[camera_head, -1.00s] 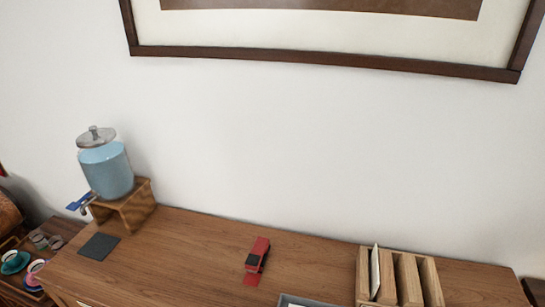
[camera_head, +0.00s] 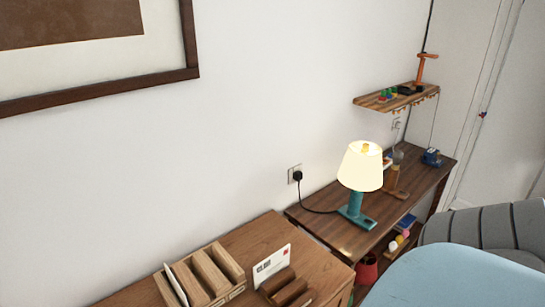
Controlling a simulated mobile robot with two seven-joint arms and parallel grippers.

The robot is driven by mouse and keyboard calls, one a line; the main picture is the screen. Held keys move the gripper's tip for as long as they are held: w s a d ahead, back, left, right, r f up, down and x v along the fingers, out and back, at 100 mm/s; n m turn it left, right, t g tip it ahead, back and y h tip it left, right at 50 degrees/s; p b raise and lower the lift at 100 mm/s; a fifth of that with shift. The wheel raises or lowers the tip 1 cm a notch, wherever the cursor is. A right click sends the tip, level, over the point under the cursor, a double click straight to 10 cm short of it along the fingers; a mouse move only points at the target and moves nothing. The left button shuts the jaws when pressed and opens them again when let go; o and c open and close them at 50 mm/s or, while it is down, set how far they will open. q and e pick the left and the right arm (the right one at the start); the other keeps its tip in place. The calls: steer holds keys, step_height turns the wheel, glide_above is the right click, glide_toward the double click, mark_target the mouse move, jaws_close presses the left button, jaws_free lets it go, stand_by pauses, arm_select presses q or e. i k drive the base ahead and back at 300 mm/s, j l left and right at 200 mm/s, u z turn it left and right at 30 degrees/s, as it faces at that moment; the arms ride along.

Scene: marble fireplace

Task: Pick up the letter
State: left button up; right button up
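A white letter (camera_head: 271,264) with a red mark and dark print stands upright, slightly tilted, at the back of a small brown wooden holder (camera_head: 284,290) on the wooden cabinet top (camera_head: 262,237). The holder hides its lower part. Left of it, a lighter wooden rack with slots (camera_head: 212,274) has a thin white, paper-like sheet (camera_head: 177,285) standing in its left slot. Neither of my grippers is in view.
A lower wooden desk (camera_head: 330,195) to the right carries a lit teal lamp (camera_head: 360,180). A wall shelf (camera_head: 395,98) is above it. A light blue rounded surface (camera_head: 450,280) and a grey chair (camera_head: 490,232) fill the lower right.

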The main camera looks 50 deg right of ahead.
mark_target(267, 268)
steer(key=z, duration=1.6)
steer(key=k+l+u, duration=0.2)
steer(key=k, duration=0.2)
